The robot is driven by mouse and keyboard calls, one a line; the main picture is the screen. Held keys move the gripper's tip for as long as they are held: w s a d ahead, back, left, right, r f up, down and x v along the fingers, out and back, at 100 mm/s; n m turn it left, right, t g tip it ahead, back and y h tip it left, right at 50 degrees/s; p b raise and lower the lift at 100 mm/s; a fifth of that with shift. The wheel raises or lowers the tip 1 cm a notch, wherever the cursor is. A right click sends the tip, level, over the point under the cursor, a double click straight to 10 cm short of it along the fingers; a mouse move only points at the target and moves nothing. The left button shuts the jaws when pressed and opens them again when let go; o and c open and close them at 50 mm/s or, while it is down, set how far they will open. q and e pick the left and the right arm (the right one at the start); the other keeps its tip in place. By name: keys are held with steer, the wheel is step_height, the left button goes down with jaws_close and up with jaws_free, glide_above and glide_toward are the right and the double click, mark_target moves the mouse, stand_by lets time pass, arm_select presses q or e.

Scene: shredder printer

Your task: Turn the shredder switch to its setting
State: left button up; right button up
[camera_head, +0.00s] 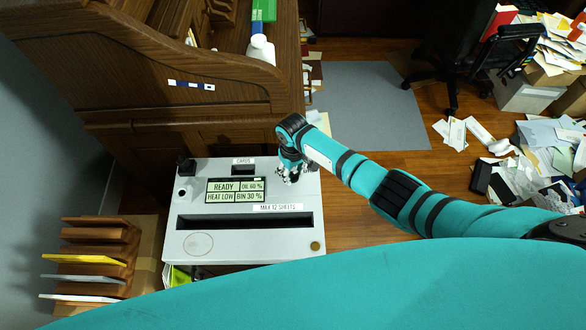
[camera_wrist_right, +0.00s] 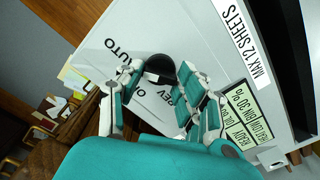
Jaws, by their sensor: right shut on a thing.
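The shredder (camera_head: 285,238) has a pale grey top with a long feed slot and a display reading READY, OIL 60 %, HEAT LOW and BIN 30 %. Its switch (camera_wrist_right: 157,66) is a dark round knob in the right wrist view, with AUTO and REV printed around it and another label partly covered. My right gripper (camera_head: 290,174) is at the far right corner of the shredder top. In the right wrist view its fingers (camera_wrist_right: 152,92) are closed around the knob from both sides. My left gripper is not in view.
A wooden desk (camera_head: 180,90) stands right behind the shredder. A wooden rack (camera_head: 95,245) with papers is at its left. An office chair (camera_head: 480,55) and scattered papers (camera_head: 465,130) lie to the right. A grey mat (camera_head: 365,105) and open floor lie between.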

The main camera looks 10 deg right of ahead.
mark_target(293, 174)
stand_by(0.4)
steer(key=o, duration=1.2)
steer(key=shift+c, duration=0.2)
step_height(293, 174, up, 12)
